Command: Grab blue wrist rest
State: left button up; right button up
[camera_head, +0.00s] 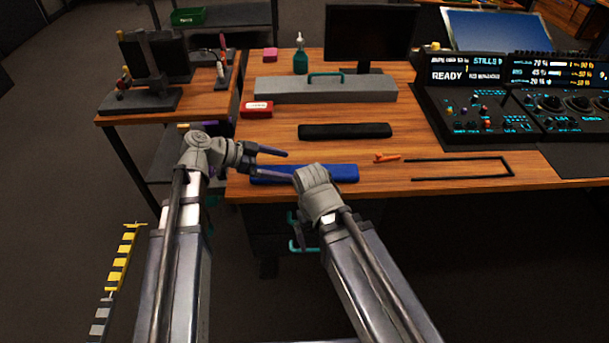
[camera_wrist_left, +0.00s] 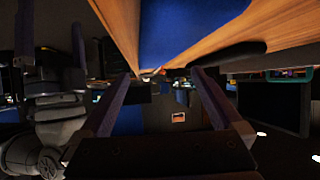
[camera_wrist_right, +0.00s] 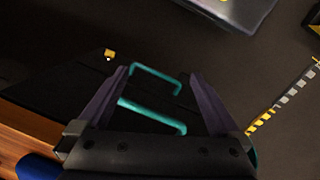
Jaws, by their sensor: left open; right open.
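The blue wrist rest (camera_head: 338,172) lies along the front edge of the wooden desk, partly behind my grippers. Its blue surface (camera_wrist_left: 190,28) fills the top of the left wrist view. My left gripper (camera_head: 286,167) is open at the rest's left end, its fingers pointing right. I cannot tell whether it touches the rest. My right gripper (camera_wrist_right: 158,70) is open and empty in the right wrist view, facing the floor and teal handles. In the head view its fingers are mostly hidden by its own wrist. A bit of blue shows at lower left (camera_wrist_right: 38,167) of that view.
A black wrist rest (camera_head: 345,131) lies behind the blue one. A red box (camera_head: 256,109) and a grey case (camera_head: 326,89) stand farther back. An orange item (camera_head: 386,158) and a dark bracket (camera_head: 460,168) lie to the right. A console (camera_head: 480,105) stands beyond.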

pick_arm(q)
jog(key=shift+d+f, duration=0.2)
jog(key=shift+d, duration=0.1)
jog(key=b+x, duration=0.1)
jog(key=x, duration=0.1)
jog(key=b+x, duration=0.2)
jog(key=shift+s+d+f, duration=0.1)
jog(key=shift+d+f, duration=0.15)
jog(key=shift+f, duration=0.25)
jog(key=shift+d, duration=0.2)
jog(key=shift+r, duration=0.1)
jog(key=c, duration=1.3)
jog(key=shift+r+p, duration=0.2)
jog(key=shift+p, duration=0.1)
grip_shut()
notch_tip(320, 180, up, 10)
jog(key=p, duration=0.9)
jog(key=shift+f+p, duration=0.2)
jog(key=shift+p, duration=0.15)
